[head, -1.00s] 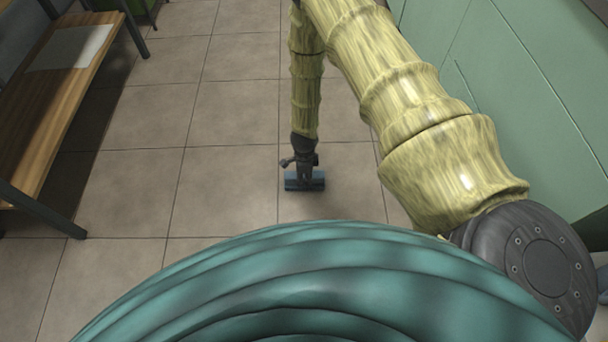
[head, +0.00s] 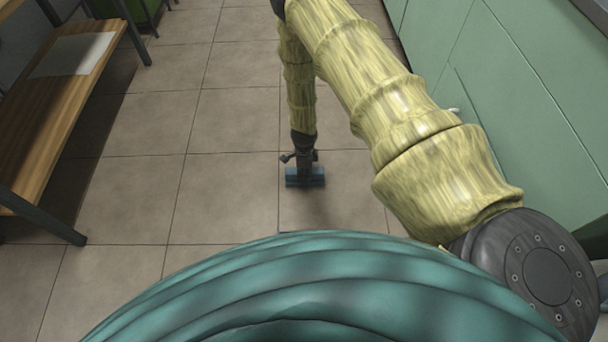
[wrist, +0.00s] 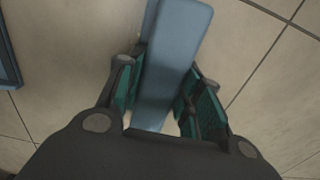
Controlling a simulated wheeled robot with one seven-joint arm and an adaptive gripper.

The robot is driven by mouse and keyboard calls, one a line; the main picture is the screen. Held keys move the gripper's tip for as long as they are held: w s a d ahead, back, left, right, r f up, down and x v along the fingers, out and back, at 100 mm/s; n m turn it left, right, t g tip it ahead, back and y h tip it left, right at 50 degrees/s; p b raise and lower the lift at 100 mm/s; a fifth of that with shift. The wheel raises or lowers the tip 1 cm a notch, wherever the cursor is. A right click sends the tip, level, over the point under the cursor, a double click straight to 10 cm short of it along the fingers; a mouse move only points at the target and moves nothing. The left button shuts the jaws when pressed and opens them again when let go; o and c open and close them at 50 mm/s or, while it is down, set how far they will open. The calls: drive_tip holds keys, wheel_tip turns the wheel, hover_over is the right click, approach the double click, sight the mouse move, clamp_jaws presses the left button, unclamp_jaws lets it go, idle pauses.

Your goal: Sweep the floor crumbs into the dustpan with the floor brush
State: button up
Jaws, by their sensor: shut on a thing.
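The floor brush (head: 315,178) shows as a small blue block low over the tiles in the head view; I cannot tell whether it touches the floor. In the wrist view the blue brush (wrist: 168,70) runs between the green-padded fingers. My gripper (head: 305,160) is shut on it; its fingers also show in the wrist view (wrist: 165,95). A blue edge (wrist: 8,60) at the wrist view's left border may be part of the dustpan, mostly out of frame. I can make out no crumbs.
A wooden bench (head: 60,120) with a pale sheet (head: 75,54) stands on the left. Green cabinets (head: 520,90) line the right, with a small white thing (head: 454,110) near them. Open tiled floor (head: 235,120) lies between. My teal body hides the near floor.

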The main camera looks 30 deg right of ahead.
drive_tip(key=shift+w+d+f, duration=0.1)
drive_tip(key=shift+w+d, duration=0.4)
drive_tip(key=shift+w, duration=0.4)
drive_tip(key=shift+s+a+p, duration=0.35)
drive_tip(key=shift+s+p, duration=0.05)
drive_tip(key=shift+s, duration=0.3)
drive_tip(key=shift+s+a+p, duration=0.35)
drive_tip(key=shift+s+p, duration=0.05)
drive_tip(key=shift+s, duration=0.25)
drive_tip(key=shift+s+a+p, duration=0.25)
drive_tip(key=shift+s+a, duration=0.05)
drive_tip(key=shift+s, duration=0.35)
drive_tip(key=shift+s+a+p, duration=0.3)
drive_tip(key=shift+s, duration=0.3)
drive_tip(key=shift+s+a+p, duration=0.25)
drive_tip(key=shift+s+a, duration=0.05)
drive_tip(key=shift+s, duration=0.35)
